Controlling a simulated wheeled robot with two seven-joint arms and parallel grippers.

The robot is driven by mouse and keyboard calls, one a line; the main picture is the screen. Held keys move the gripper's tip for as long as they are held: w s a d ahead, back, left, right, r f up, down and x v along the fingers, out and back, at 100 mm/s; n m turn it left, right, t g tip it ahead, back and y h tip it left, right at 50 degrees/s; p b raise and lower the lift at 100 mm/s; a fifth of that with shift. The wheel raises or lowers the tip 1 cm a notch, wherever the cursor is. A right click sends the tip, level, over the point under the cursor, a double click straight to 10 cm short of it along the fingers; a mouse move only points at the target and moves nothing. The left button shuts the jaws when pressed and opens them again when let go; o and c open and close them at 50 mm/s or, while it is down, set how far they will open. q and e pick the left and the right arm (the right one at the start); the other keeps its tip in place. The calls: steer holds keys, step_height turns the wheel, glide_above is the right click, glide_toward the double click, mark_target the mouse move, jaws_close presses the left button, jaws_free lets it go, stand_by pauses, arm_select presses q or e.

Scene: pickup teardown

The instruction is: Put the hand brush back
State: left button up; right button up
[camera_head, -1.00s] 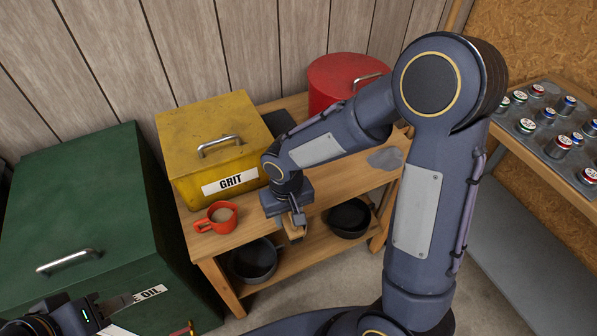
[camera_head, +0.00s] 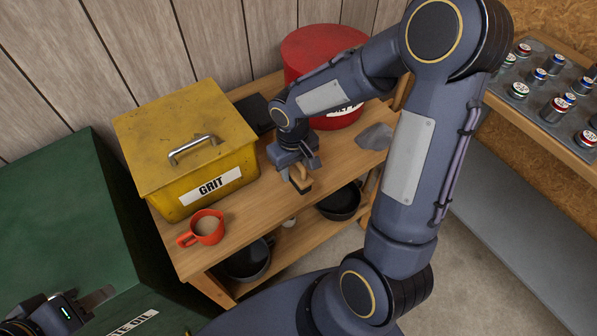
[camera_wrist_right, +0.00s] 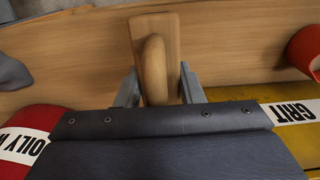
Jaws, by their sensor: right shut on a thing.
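The hand brush (camera_head: 300,184) has a pale wooden back and grip with dark bristles beneath. My right gripper (camera_head: 303,172) is shut on it, above the front part of the wooden bench (camera_head: 255,205). In the right wrist view the brush (camera_wrist_right: 154,45) sits between the two fingers of the gripper (camera_wrist_right: 158,90), with the bench top behind it. I cannot tell whether the bristles touch the bench. My left gripper (camera_head: 95,301) is at the lower left, over the green box; its opening is unclear.
A yellow GRIT box (camera_head: 190,145) and a red mug (camera_head: 206,228) stand on the bench, left of the brush. A red bin (camera_head: 320,60) stands behind, and a grey cloth-like piece (camera_head: 376,137) lies right. Dark pans (camera_head: 340,201) sit on the lower shelf. A green box (camera_head: 60,220) is left.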

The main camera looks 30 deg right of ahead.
steer(key=shift+w+d+f, duration=0.25)
steer(key=shift+d+f, duration=0.2)
steer(key=shift+f, duration=0.1)
steer(key=shift+w+d+f, duration=0.2)
steer(key=shift+d+f, duration=0.2)
steer(key=shift+f, duration=0.15)
steer(key=shift+w+d+f, duration=0.1)
steer(key=shift+d+f, duration=0.05)
steer(key=shift+f, duration=0.8)
steer(key=shift+w+d+f, duration=0.1)
steer(key=shift+f, duration=0.85)
steer(key=shift+f, duration=0.15)
steer(key=o, duration=1.1)
steer(key=shift+c, duration=0.2)
